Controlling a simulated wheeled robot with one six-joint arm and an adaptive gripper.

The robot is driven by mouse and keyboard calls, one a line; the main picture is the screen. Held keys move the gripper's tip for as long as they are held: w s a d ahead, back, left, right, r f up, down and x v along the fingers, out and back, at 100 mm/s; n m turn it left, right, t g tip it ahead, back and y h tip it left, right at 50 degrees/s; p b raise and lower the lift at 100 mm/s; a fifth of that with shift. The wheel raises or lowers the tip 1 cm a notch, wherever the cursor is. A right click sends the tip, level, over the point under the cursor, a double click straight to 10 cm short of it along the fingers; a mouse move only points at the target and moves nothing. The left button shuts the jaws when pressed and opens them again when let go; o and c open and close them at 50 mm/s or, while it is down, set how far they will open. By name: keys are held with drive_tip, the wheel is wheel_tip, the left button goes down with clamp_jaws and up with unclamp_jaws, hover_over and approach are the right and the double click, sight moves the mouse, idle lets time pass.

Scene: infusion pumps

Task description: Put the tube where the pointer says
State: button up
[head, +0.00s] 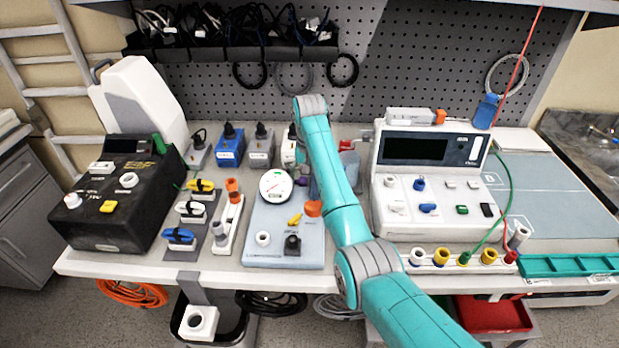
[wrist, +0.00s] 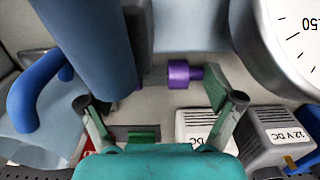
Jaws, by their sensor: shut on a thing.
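My gripper (wrist: 165,95) is over the bench; its fingers reach up from the bottom of the wrist view. A small purple-ended piece, seemingly the tube (wrist: 183,74), lies crosswise between the fingers, its purple end close to the right pad. A blue-grey cylinder (wrist: 95,40) covers the left fingertip and the piece's left end, so the grip itself is partly hidden. In the head view my arm hides my gripper; a bit of purple (head: 301,181) shows beside it. The round white dial (head: 274,186) stands on a pale blue panel; its pointer is too small to read.
A grey-white machine (head: 425,215) with a dark screen stands right of my arm. Coloured sockets (head: 441,256) line its front, a green cable entering one. A black box (head: 115,215) and several small connectors stand left. Boxes marked 12 V DC (wrist: 283,135) sit near my right finger.

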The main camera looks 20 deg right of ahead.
drive_tip(key=shift+f, duration=0.1)
drive_tip(key=o, duration=0.8)
drive_tip(key=shift+c, duration=0.2)
